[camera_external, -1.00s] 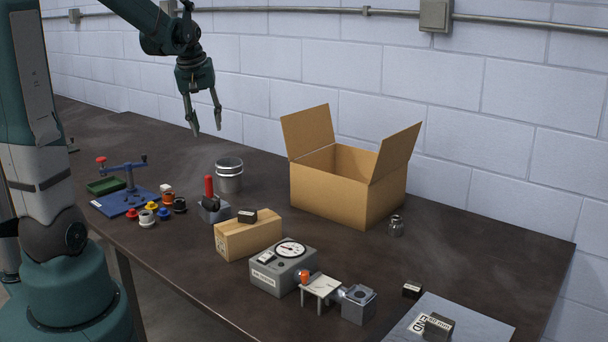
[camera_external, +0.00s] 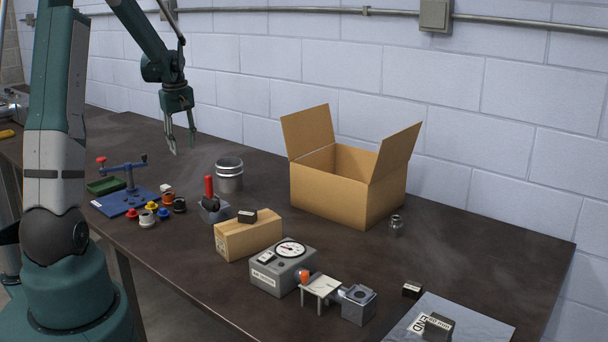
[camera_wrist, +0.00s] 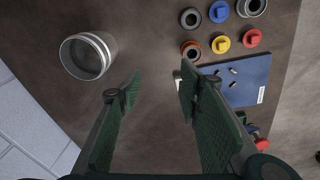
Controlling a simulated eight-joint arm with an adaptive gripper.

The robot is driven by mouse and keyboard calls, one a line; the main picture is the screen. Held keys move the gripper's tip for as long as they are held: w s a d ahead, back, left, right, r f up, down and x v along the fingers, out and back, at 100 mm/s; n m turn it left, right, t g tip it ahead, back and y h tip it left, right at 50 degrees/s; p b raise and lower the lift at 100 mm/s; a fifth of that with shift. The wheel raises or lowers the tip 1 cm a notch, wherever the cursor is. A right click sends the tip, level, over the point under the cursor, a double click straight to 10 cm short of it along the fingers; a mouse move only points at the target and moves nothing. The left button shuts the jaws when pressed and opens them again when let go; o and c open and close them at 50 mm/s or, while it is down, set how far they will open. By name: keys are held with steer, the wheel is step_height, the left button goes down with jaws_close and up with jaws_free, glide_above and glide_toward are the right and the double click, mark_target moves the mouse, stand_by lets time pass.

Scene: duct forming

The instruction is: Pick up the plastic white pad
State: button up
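My gripper (camera_external: 183,146) hangs fingers-down above the far left part of the table, apart from everything there. In the wrist view its two fingers (camera_wrist: 158,84) are spread, with only bare table between them. A whitish flat-topped stand (camera_external: 321,286) is at the front of the table.
A metal can (camera_external: 229,180) stands near the gripper. Several coloured caps (camera_external: 163,213) lie by the blue plate. An open cardboard box (camera_external: 333,192), a small carton (camera_external: 247,238) and a grey gauge unit (camera_external: 283,272) are further right. The table between box and wall is narrow.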

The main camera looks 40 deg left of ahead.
mark_target(166, 186)
steer(key=a+f+n, duration=0.1)
steer(key=a+f, duration=0.2)
steer(key=a, duration=0.1)
steer(key=s+a+f+n, duration=0.1)
steer(key=a+f, duration=0.3)
steer(key=s+a+f+n+g, duration=0.1)
steer(key=a+f, duration=0.2)
steer(key=a, duration=0.1)
steer(key=shift+a+f+h, duration=0.25)
steer(key=shift+f+h, duration=0.05)
steer(key=shift+h, duration=0.1)
steer(key=shift+f, duration=1.3)
steer(key=shift+w+d+f+b, duration=0.1)
steer(key=shift+f+b, duration=0.05)
steer(key=shift+f, duration=1.15)
steer(key=shift+w+f+b, duration=0.1)
steer(key=shift+f+b, duration=0.05)
steer(key=shift+f, duration=1.15)
steer(key=c, duration=0.9)
